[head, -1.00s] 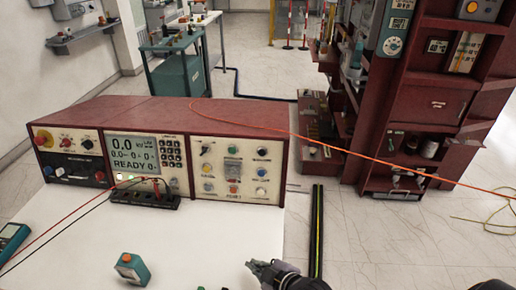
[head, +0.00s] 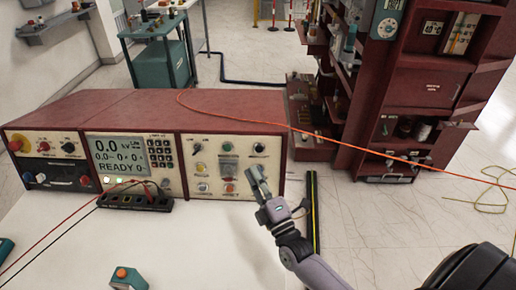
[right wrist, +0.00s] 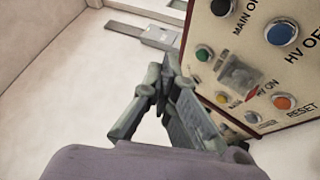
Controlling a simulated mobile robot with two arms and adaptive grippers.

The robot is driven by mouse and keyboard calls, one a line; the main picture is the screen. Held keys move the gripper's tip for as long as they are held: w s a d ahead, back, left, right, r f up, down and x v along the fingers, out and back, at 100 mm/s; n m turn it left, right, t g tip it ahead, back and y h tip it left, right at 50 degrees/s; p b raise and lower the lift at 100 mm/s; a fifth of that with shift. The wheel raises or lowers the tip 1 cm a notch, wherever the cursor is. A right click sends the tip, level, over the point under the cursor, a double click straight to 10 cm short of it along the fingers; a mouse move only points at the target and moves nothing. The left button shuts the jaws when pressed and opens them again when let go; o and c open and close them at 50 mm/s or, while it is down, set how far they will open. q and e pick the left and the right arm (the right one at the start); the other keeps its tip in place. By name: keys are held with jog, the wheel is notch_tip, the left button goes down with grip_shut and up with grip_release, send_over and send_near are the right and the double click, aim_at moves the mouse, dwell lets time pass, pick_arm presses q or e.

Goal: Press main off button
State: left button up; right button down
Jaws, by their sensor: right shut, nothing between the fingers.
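The right-hand control panel (head: 214,165) of the red console carries several coloured buttons. Its black button (head: 259,147) at the upper right also shows in the right wrist view (right wrist: 220,7), beside a label reading "MAIN O", the rest cut off. The blue button (right wrist: 281,33), with a partly cut "HV OF" label, is hidden behind my gripper in the head view. My right gripper (head: 257,173) is shut and empty, in front of the panel's right side. In the wrist view its fingers (right wrist: 165,72) lie left of the buttons. Contact cannot be told. My left gripper is not in view.
A terminal block with leads (head: 136,198) sits before the display (head: 118,155). A small teal box with an orange top (head: 127,278) stands on the white table (head: 200,240).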

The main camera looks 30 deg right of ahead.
aim_at(257, 158)
jog(key=shift+w+d+f+b, duration=0.35)
jog(key=shift+w+d+b, duration=0.35)
jog(key=shift+w+b, duration=0.4)
jog(key=shift+w+d+f+b, duration=0.35)
jog(key=shift+w+d+b, duration=0.45)
jog(key=shift+w, duration=0.55)
jog(key=shift+w+d+f+b, duration=0.35)
jog(key=shift+w+d+b, duration=0.3)
jog(key=shift+w+b, duration=0.45)
jog(key=shift+w, duration=0.15)
jog(key=shift+w, duration=0.1)
jog(key=shift+w+d, duration=0.2)
jog(key=shift+w, duration=0.05)
